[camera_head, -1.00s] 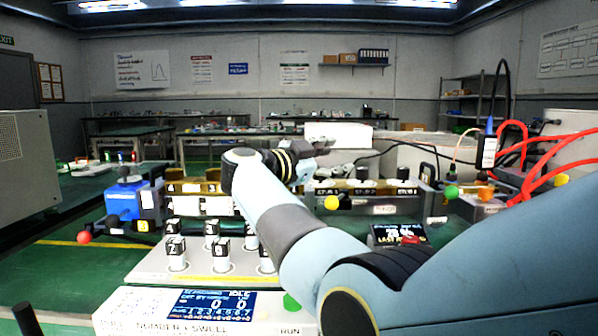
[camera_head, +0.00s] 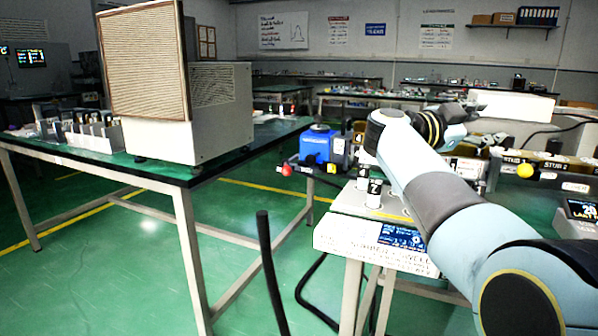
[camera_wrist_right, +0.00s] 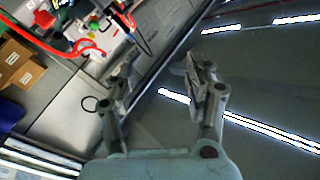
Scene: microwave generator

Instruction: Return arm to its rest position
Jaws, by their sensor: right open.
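My right arm comes in from the lower right in the head view and reaches out over the bench. Its gripper (camera_head: 462,112) is at the far end, partly hidden by the wrist. In the right wrist view the gripper (camera_wrist_right: 163,78) has its two fingers spread apart, with nothing between them. My left gripper is in neither current view.
A white numbered panel (camera_head: 350,238) with several black-topped cylinders stands under my right arm. A blue device (camera_head: 317,147) with a red ball is beyond it. A vented cabinet (camera_head: 215,115) sits on a dark table at left.

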